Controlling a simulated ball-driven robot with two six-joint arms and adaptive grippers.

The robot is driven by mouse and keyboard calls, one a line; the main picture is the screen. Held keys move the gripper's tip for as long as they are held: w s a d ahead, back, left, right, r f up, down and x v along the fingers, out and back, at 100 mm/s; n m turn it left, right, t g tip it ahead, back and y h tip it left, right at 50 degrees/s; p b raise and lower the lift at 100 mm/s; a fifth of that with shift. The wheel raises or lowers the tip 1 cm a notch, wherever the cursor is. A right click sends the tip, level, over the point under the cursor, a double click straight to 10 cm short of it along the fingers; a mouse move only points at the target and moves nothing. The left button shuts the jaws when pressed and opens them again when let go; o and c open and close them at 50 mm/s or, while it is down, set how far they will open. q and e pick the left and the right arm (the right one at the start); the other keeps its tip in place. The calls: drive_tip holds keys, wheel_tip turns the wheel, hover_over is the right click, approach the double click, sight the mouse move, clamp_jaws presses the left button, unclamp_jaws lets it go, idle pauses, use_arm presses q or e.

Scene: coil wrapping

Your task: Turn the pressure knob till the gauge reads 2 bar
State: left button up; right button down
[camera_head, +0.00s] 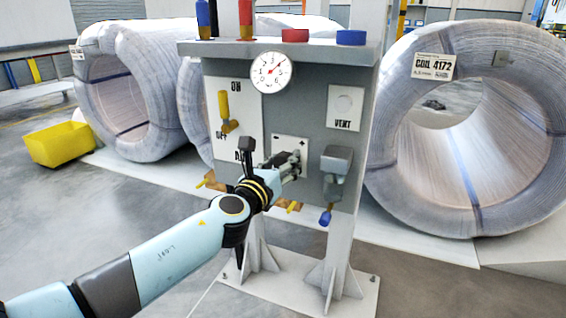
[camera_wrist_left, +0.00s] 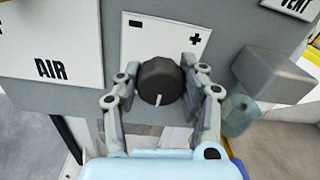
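The round white pressure gauge (camera_head: 270,72) is at the top of the grey panel in the head view. Its red needle points to the upper right, past the 3; the exact value is too small to tell. The dark round pressure knob (camera_wrist_left: 160,82) sits on a white plate (camera_wrist_left: 172,36) marked minus and plus. Its pale pointer line points down and slightly left. My left gripper (camera_head: 287,166) is at this plate and hides the knob in the head view. In the left wrist view, its fingers (camera_wrist_left: 161,84) close on both sides of the knob. My right gripper is out of view.
A yellow lever (camera_head: 224,110) is up and left of the knob, and a grey block with a blue tip (camera_head: 336,160) is close on its right. Large wrapped coils (camera_head: 395,150) stand behind both sides.

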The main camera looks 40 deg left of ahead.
use_arm(q)
drive_tip(key=c, duration=0.4)
